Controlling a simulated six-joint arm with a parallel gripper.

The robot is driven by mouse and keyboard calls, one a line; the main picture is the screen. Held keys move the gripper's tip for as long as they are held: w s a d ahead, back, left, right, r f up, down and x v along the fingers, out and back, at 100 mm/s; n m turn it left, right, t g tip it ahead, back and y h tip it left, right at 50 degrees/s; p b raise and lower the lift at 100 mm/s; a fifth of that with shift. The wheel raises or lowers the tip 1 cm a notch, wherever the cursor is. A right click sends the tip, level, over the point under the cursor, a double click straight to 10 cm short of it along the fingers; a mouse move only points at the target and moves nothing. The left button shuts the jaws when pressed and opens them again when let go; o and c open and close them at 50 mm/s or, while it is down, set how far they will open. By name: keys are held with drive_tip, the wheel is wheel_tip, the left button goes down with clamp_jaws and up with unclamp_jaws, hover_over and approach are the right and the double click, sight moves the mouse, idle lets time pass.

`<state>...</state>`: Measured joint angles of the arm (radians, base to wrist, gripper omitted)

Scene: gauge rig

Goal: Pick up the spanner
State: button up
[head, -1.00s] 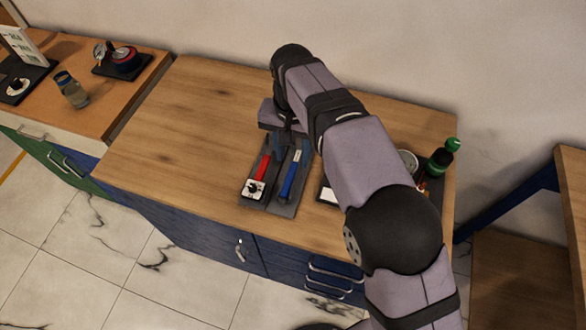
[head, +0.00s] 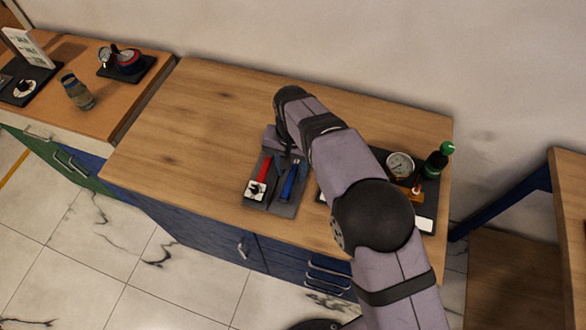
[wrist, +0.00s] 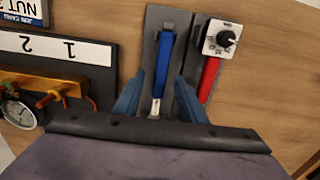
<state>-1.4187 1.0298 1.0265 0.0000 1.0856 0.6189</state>
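A blue-handled tool, seemingly the spanner (wrist: 163,62), lies in a dark tray on the wooden worktop. It also shows in the head view (head: 290,182). Its bare metal end (wrist: 156,105) points toward my gripper. My gripper (wrist: 158,98) is open, with one finger on each side of that metal end and visible gaps to it. In the head view my gripper (head: 285,150) is over the back end of the tray, and the arm hides part of it. I cannot tell the fingertips' height above the tray.
A red-handled item (wrist: 209,78) lies right of the blue tool in the wrist view, with a white knob box (wrist: 222,39) at its end. A gauge (head: 400,165) and a green-capped bottle (head: 438,160) stand on the right. The worktop's left half (head: 190,130) is clear.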

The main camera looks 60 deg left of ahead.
sight(292, 173)
clamp_jaws()
drive_tip(key=shift+a+r, duration=0.1)
wheel_tip(292, 173, up, 10)
drive_tip(key=b, duration=0.3)
idle(0.5)
idle(0.3)
